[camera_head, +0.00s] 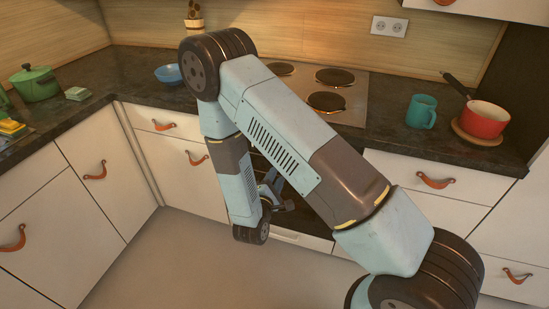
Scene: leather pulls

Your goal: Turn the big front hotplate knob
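The steel hotplate top (357,95) is set into the dark counter, with round dark plates on it. The front right plate (326,102) and the back right plate (335,77) show fully. My arm crosses in front of the stove and hides its left front part. No knob is visible; the stove front where knobs could sit is behind my arm. My gripper (279,195) hangs low in front of the dark oven front (308,216), partly covered by my arm. Its fingers are small and dim, so I cannot tell their opening or any contact.
A teal mug (421,111) and a red pot (485,119) on a wooden board stand right of the stove. A blue bowl (169,73) and a green pot (35,84) are on the left. White drawers with leather pulls flank the oven. The floor (190,265) is clear.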

